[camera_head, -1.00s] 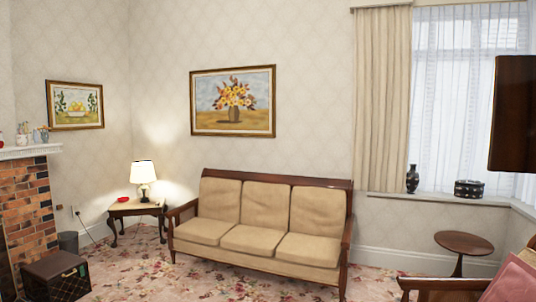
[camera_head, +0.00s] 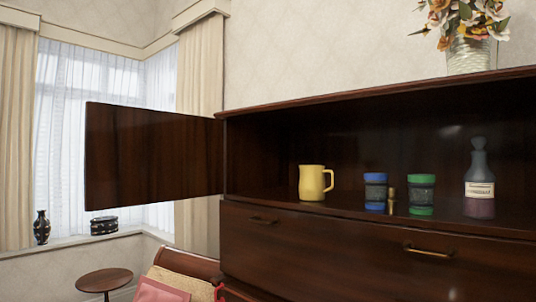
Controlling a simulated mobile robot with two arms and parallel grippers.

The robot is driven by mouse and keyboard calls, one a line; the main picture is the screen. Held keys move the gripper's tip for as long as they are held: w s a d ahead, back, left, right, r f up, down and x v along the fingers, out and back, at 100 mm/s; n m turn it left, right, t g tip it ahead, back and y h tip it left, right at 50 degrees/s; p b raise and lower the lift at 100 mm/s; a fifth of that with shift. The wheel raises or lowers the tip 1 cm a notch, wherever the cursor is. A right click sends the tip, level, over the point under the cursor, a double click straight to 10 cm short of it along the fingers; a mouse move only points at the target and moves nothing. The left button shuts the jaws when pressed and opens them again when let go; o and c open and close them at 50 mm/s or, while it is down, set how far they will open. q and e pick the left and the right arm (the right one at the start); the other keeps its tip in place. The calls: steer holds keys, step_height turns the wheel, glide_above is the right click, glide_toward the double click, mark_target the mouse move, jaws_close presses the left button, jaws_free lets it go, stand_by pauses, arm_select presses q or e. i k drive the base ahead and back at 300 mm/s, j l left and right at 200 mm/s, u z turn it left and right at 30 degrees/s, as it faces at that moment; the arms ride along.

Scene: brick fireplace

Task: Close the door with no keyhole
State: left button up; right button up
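A dark brown wooden cabinet (camera_head: 380,238) fills the right of the head view, with its upper compartment open. One door (camera_head: 150,155) stands swung out to the left from the compartment's left edge. I see no keyhole on the face of it that shows. A second door is not in view; the cabinet's right end is cut off by the picture edge. Neither of my grippers is in view.
Inside the compartment stand a yellow mug (camera_head: 314,183), a blue-lidded jar (camera_head: 375,192), a green-lidded jar (camera_head: 421,194) and a dark bottle (camera_head: 479,185). A flower vase (camera_head: 470,54) stands on top. A round side table (camera_head: 107,280) and a chair (camera_head: 185,263) are below the door.

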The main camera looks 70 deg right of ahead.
mark_target(134, 156)
steer(key=i+z, duration=0.1)
steer(key=z, duration=0.35)
steer(key=i+z, duration=0.15)
steer(key=z, duration=0.35)
steer(key=i+z, duration=0.1)
steer(key=z, duration=0.35)
steer(key=i+j+z, duration=0.1)
steer(key=z, duration=0.35)
steer(key=i+j+z, duration=0.1)
steer(key=z, duration=0.35)
steer(key=i+j+z, duration=0.1)
steer(key=z, duration=0.4)
steer(key=i+j+z, duration=0.1)
steer(key=j+z, duration=0.25)
steer(key=j, duration=0.3)
steer(key=j+z, duration=0.35)
steer(key=j, duration=0.3)
steer(key=j+z, duration=0.35)
steer(key=j, duration=0.35)
steer(key=k+j+z, duration=0.2)
steer(key=j+z, duration=0.15)
steer(key=j, duration=0.25)
steer(key=k+j, duration=0.1)
steer(key=j, duration=0.3)
steer(key=k+j, duration=0.1)
steer(key=j, duration=0.3)
steer(key=k+j, duration=0.1)
steer(key=j, duration=0.65)
steer(key=k, duration=0.05)
